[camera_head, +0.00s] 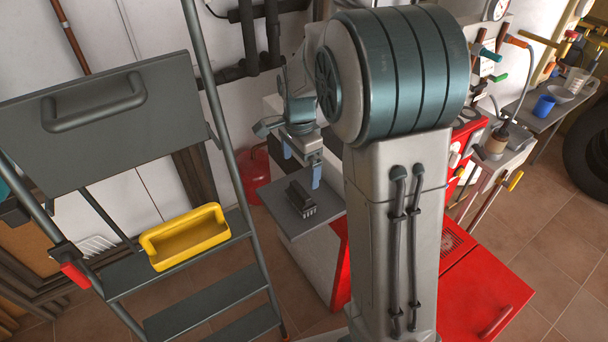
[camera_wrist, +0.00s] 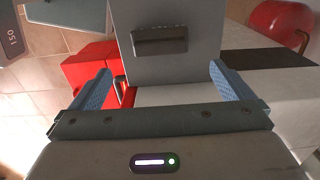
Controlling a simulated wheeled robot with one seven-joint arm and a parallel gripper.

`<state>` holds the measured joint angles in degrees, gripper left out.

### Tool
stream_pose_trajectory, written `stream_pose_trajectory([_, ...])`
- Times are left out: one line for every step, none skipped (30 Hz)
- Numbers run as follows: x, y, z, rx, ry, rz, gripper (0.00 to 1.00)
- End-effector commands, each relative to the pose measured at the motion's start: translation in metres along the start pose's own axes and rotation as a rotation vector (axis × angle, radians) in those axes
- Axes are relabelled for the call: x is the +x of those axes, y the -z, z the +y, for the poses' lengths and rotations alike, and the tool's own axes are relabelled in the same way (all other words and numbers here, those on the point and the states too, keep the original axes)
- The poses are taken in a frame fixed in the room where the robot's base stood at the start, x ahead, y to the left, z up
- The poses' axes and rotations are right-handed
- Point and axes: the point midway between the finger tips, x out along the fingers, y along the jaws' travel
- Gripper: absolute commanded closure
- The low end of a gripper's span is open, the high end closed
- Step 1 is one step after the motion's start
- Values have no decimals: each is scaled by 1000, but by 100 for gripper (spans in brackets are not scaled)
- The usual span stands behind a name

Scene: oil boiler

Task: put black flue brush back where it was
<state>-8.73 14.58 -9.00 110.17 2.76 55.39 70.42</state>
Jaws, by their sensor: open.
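The black flue brush (camera_head: 302,198) appears to be the small dark block lying on a flat grey top (camera_head: 333,206) in the head view. In the wrist view the dark block (camera_wrist: 160,40) lies crosswise on the grey top (camera_wrist: 125,18), ahead of the fingers. My gripper (camera_head: 302,168) is open and empty, with blue fingers pointing down above the block and apart from it. In the wrist view my gripper (camera_wrist: 163,85) has its two fingers wide apart, with nothing between them. My arm hides part of the boiler area in the head view.
A ladder (camera_head: 205,285) with a yellow tray (camera_head: 185,237) stands at left. A red canister (camera_head: 255,172) sits on the floor behind the grey top. An open red panel (camera_head: 485,295) is at lower right. A bench with a blue mug (camera_head: 544,107) is at far right.

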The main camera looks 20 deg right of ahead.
Motion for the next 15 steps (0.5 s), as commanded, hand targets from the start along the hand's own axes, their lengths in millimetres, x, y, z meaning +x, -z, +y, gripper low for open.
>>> stream_pose_trajectory([-4, 0, 1, -7, 3, 0, 0])
stream_pose_trajectory([-6, -1, 3, -17, 5, 0, 0])
stream_pose_trajectory([-10, -2, 7, -38, 10, 0, 0])
stream_pose_trajectory([-13, -3, 11, -61, 15, -1, 0])
stream_pose_trajectory([-17, -4, 16, -91, 23, 0, 0])
stream_pose_trajectory([-23, -7, 24, -141, 34, 1, 0])
stream_pose_trajectory([-27, -10, 31, -186, 44, 3, 0])
stream_pose_trajectory([-32, -12, 39, -236, 55, 6, 0])
stream_pose_trajectory([-38, -16, 51, -308, 70, 12, 0])
stream_pose_trajectory([-43, -19, 61, -365, 81, 18, 0])
stream_pose_trajectory([-46, -23, 70, -423, 92, 24, 0])
stream_pose_trajectory([-51, -27, 82, -500, 105, 35, 0])
stream_pose_trajectory([-54, -30, 92, -556, 115, 45, 0])
stream_pose_trajectory([-56, -33, 101, -614, 124, 55, 0])
stream_pose_trajectory([-58, -37, 114, -691, 133, 70, 0])
